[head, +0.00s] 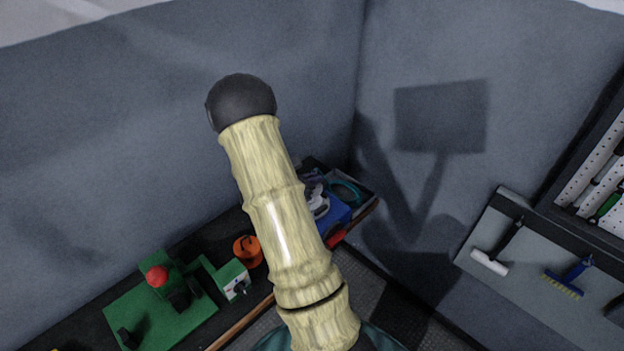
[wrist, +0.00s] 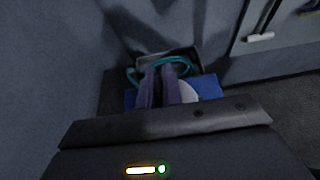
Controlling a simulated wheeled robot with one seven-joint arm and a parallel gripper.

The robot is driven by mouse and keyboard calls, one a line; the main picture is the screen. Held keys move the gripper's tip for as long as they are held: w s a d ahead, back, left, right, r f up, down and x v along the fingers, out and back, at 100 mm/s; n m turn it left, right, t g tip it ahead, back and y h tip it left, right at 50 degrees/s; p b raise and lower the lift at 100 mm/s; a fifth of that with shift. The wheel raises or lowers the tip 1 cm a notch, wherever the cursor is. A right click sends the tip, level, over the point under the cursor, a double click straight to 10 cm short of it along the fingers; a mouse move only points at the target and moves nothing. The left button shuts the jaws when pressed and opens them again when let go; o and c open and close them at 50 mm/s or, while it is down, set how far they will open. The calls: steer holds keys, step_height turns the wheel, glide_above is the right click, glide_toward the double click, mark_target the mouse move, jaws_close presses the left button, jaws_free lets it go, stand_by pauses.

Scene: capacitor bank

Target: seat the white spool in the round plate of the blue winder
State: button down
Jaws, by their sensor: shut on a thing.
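The blue winder (head: 338,213) stands at the far right end of the dark bench, partly behind my arm; its blue body also shows in the wrist view (wrist: 209,86). My gripper (wrist: 162,70) is over the winder, its two purple-grey fingers close together and shut on the white spool (wrist: 188,92). The spool's white edge shows just right of the fingers, low at the winder, and also in the head view (head: 319,207). The grip itself is mostly hidden by the fingers. The round plate cannot be made out, so I cannot tell whether the spool touches it.
A grey tray with a teal coil (head: 346,191) lies just beyond the winder, near the wall corner. An orange round object (head: 247,251) and a green fixture with a red knob (head: 157,277) stand left along the bench. Walls close in behind and right; tools hang right.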

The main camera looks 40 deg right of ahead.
steer(key=c, duration=1.5)
jaws_free()
steer(key=b+v, duration=0.4)
steer(key=v, duration=1.3)
steer(key=shift+r, duration=0.15)
steer(key=shift+a, duration=0.15)
steer(key=s+a+f+m+g+y, duration=0.3)
steer(key=s+a+f+m+y, duration=0.15)
steer(key=s+m+y, duration=0.35)
steer(key=s+a+r+m+t+y, duration=0.1)
steer(key=a+m+t+y, duration=0.1)
steer(key=a+m, duration=0.3)
steer(key=s+a+m+t+y, duration=0.1)
steer(key=a+m+t+y, duration=0.1)
steer(key=a+m, duration=0.3)
steer(key=shift+s+r+m+y, duration=0.4)
steer(key=shift+m+y, duration=0.1)
steer(key=shift+y, duration=0.3)
